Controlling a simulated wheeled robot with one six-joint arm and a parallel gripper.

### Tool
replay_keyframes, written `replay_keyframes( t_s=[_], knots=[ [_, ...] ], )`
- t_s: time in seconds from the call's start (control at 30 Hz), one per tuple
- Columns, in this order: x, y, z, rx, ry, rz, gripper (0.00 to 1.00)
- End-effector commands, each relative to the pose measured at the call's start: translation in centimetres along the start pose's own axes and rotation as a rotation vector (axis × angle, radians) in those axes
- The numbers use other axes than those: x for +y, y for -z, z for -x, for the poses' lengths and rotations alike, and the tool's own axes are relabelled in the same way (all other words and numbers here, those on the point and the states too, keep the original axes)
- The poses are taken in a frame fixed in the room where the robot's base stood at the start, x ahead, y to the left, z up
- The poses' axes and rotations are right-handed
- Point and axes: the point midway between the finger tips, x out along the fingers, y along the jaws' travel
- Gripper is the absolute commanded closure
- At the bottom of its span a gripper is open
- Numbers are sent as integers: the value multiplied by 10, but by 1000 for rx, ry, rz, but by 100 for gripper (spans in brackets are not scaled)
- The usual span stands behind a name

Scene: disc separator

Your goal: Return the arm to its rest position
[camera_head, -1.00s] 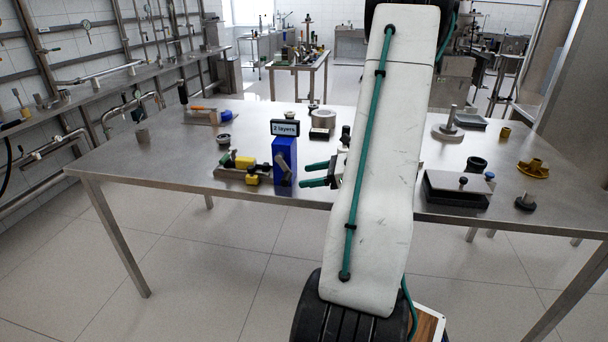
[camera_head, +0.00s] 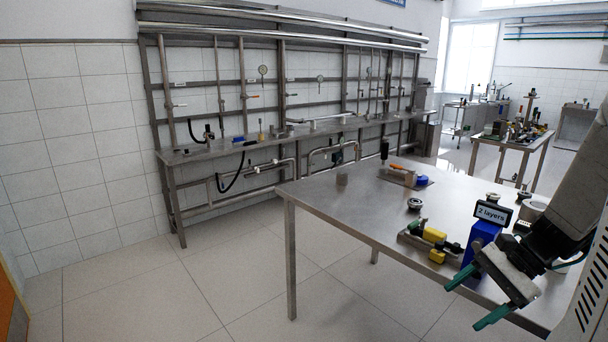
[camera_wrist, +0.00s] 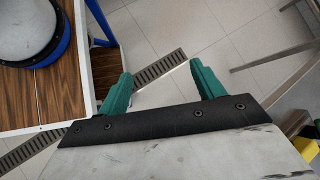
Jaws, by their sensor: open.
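My gripper (camera_head: 476,298) is at the lower right of the head view, at the end of my grey arm. Its two green fingers are spread apart with nothing between them. It is in front of the near edge of the steel table (camera_head: 335,207), close to the blue block with the "2 layers" sign (camera_head: 492,212). In the wrist view my gripper (camera_wrist: 160,72) also shows open, with the tiled floor and a dark drain grate (camera_wrist: 160,68) seen between and beyond the fingers. Most of my arm is cut off by the right edge of the head view.
A wall bench (camera_head: 205,153) with pipes runs along the back. The floor (camera_head: 160,290) at left is clear.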

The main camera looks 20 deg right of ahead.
Motion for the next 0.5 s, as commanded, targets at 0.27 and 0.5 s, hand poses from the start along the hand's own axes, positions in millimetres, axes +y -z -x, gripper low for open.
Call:
replay_keyframes(
  t_s=[0.27,0.5],
  knots=[
    [16,-98,-17,193,-432,601,33],
    [32,-159,-18,362,-663,1072,33]
  ],
)
